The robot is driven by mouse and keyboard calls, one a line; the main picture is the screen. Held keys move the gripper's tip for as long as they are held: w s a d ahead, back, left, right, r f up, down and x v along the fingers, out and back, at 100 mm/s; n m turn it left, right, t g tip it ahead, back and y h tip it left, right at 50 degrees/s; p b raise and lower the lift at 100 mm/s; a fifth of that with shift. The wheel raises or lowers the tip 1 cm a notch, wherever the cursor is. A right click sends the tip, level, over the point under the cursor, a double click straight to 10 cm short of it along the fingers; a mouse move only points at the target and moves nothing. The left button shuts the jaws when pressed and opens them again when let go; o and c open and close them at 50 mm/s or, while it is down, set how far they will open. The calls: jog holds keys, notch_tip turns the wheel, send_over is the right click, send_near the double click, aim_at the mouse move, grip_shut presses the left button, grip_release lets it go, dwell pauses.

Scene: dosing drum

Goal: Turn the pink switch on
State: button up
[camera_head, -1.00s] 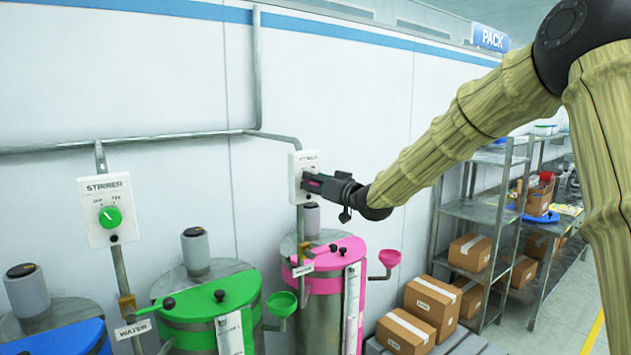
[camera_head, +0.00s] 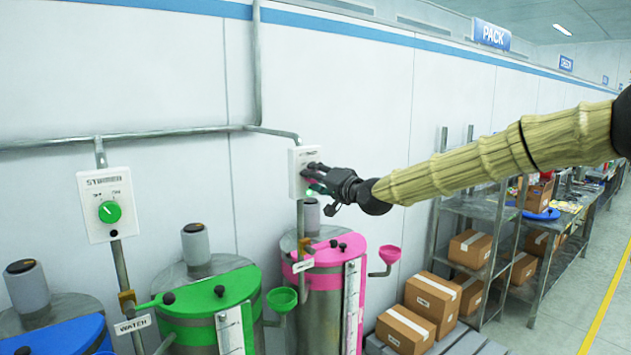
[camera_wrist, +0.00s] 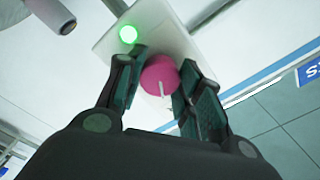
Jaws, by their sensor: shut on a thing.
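The pink switch (camera_wrist: 158,74) is a round knob with a white pointer line on a white wall plate (camera_wrist: 112,42). In the wrist view my gripper (camera_wrist: 162,82) has one finger on each side of the knob and is shut on it. A green light (camera_wrist: 128,34) glows on the plate beside the knob. In the head view my gripper (camera_head: 313,180) is at the white switch box (camera_head: 296,165) above the pink-lidded drum (camera_head: 335,250).
A second white box labelled STIRRER (camera_head: 108,205) with a green knob (camera_head: 109,212) is to the left. A green-lidded drum (camera_head: 207,300) and a blue-lidded one (camera_head: 55,338) stand below. Cardboard boxes (camera_head: 432,302) and metal shelves (camera_head: 470,207) are to the right.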

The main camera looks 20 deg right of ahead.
jog(key=shift+f, duration=0.1)
dwell(0.3)
jog(key=o, duration=1)
jog(key=shift+o, duration=0.2)
jog(key=shift+s, duration=0.1)
jog(key=v, duration=1.2)
